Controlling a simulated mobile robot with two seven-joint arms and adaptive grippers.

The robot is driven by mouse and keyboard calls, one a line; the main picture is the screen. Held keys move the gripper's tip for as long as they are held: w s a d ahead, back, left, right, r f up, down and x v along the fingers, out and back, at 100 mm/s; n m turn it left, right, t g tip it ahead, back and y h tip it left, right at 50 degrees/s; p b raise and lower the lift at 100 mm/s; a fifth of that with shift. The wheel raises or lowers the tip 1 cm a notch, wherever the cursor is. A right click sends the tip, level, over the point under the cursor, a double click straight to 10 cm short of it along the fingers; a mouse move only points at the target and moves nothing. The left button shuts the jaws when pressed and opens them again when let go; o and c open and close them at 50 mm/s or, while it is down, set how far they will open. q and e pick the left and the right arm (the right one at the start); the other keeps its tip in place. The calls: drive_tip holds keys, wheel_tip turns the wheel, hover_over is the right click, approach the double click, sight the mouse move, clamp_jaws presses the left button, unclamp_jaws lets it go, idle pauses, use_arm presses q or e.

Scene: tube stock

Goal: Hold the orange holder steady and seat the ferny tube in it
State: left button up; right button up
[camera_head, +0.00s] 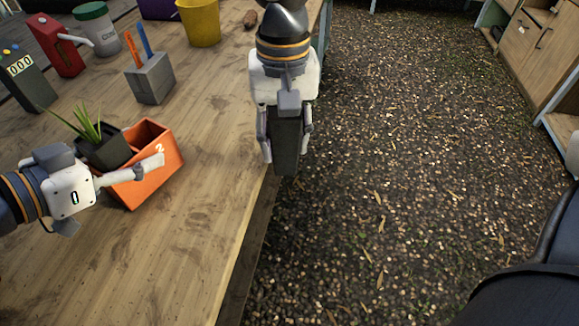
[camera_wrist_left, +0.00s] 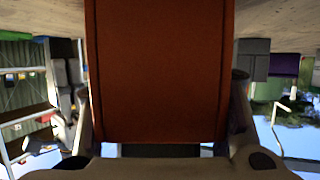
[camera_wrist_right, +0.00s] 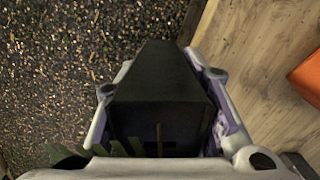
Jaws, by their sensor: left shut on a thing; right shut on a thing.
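The orange holder (camera_head: 149,187) stands on the wooden table at the left in the head view, marked "2". A dark tube with a spiky plant (camera_head: 103,147) sits in its left compartment; the right compartment looks empty. My left gripper (camera_head: 132,178) is shut on the holder, whose orange wall (camera_wrist_left: 160,70) fills the middle of the left wrist view. My right gripper (camera_head: 285,150) is shut on the dark tapered ferny tube (camera_head: 286,153), right of the holder near the table's edge. The tube (camera_wrist_right: 158,85) also shows in the right wrist view, with some green fronds at the bottom.
The table (camera_head: 205,215) is clear between holder and edge. Gravelly floor lies beyond.

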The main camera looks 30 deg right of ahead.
drive_tip(key=w+a+r+m, duration=0.3)
drive_tip(key=w+a+r, duration=0.2)
drive_tip(key=a, duration=0.4)
drive_tip(key=w+a+r+m, duration=0.4)
drive_tip(key=w+a+r, duration=0.1)
drive_tip(key=a, duration=0.4)
drive_tip(key=shift+w+a, duration=0.35)
drive_tip(key=shift+w, duration=0.45)
drive_tip(key=shift+f, duration=0.2)
drive_tip(key=shift+f, duration=2.5)
drive_tip(key=o, duration=1.4)
drive_tip(key=shift+c, duration=0.2)
wheel_tip(320, 180, up, 12)
